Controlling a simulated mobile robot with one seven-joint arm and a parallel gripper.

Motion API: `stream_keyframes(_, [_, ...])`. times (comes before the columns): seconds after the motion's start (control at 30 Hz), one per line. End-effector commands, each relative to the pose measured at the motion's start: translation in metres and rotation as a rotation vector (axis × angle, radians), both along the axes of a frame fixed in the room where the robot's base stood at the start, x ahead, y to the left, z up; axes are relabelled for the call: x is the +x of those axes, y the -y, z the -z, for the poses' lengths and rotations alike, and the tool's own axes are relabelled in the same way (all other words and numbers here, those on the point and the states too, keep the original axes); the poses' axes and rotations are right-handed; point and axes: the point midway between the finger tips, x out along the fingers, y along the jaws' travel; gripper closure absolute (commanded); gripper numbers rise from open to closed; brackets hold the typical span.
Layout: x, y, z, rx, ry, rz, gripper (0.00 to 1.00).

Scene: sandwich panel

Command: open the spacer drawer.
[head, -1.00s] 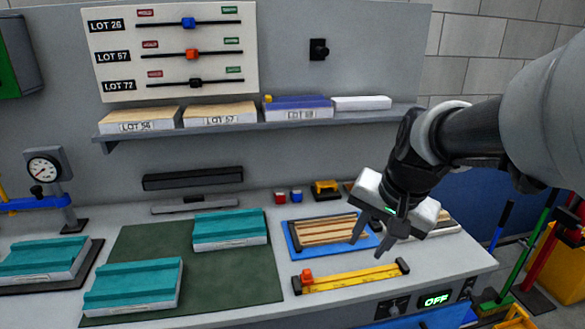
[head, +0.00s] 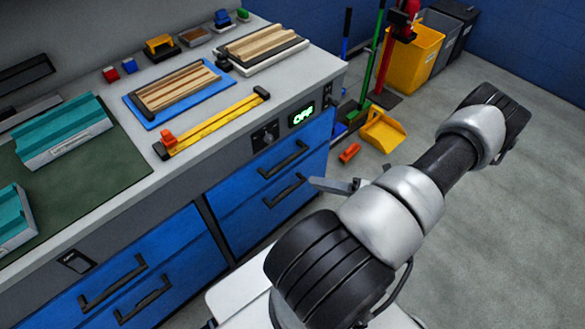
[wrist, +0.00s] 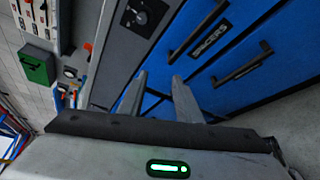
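The spacer drawer (wrist: 185,62) has a blue front and a "SPACERS" label (wrist: 210,38) beside a dark bar handle (wrist: 200,27) in the wrist view. In the head view it looks to be the upper right drawer, with its handle (head: 283,160) below the knob panel. It looks shut, flush with the cabinet. My gripper (wrist: 160,88) is open and empty, its two grey fingers apart, pointing at the blue fronts. The handle lies beyond and to the right of the fingertips in the wrist view, not between them. In the head view my gripper (head: 335,185) is right of the handles.
A second drawer handle (head: 287,190) sits just below. More blue drawers with handles (head: 112,282) are at the left. The bench top (head: 225,140) holds trays of strips and a yellow rule. A yellow dustpan (head: 383,130) stands on the floor. Grey floor at the right is clear.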

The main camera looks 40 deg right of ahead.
Motion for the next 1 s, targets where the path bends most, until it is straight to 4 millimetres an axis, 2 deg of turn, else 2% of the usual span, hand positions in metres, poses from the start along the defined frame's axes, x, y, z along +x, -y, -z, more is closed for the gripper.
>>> stream_keyframes(0.03, [-0.008,0.004,0.024,0.108,0.013,0.116,0.69])
stream_keyframes(0.2, [-0.024,0.015,0.059,0.345,0.057,0.366,0.69])
stream_keyframes(0.33, [-0.028,0.019,0.069,0.418,0.076,0.441,0.69])
stream_keyframes(0.43, [-0.024,0.019,0.07,0.43,0.079,0.453,0.69])
stream_keyframes(0.57, [-0.005,0.017,0.07,0.428,0.078,0.448,0.69])
stream_keyframes(1.0, [0.09,0.009,0.07,0.426,0.077,0.446,0.69])
